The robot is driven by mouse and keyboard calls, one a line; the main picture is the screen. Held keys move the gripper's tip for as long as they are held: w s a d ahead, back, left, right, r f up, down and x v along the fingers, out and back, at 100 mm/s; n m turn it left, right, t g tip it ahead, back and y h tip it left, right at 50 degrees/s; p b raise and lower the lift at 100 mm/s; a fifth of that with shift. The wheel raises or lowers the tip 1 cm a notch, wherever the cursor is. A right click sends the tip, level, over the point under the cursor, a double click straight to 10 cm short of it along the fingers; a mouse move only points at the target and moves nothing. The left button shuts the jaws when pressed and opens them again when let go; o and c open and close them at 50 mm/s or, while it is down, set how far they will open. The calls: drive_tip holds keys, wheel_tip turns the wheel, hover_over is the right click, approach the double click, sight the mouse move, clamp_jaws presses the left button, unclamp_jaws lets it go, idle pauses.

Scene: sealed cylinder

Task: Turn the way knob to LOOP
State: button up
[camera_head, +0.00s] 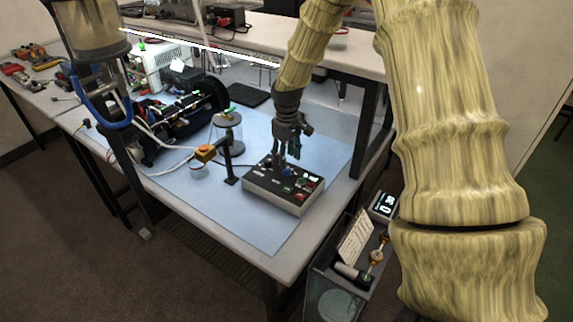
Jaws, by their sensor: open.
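A grey control box (270,200) with a dark top panel sits on the blue mat near the table's front corner. I cannot tell which control is the way knob, and the label LOOP is too small to read. My gripper (288,158) points down over the far edge of the box, with its fingers apart. I cannot tell whether the fingertips touch a control.
Dark machinery (185,118) lies behind. The blue mat (262,236) is clear in front.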

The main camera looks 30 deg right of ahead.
sight(287, 169)
wheel_tip(287, 169, up, 7)
idle(0.3)
drive_tip(key=shift+f, duration=0.1)
idle(0.4)
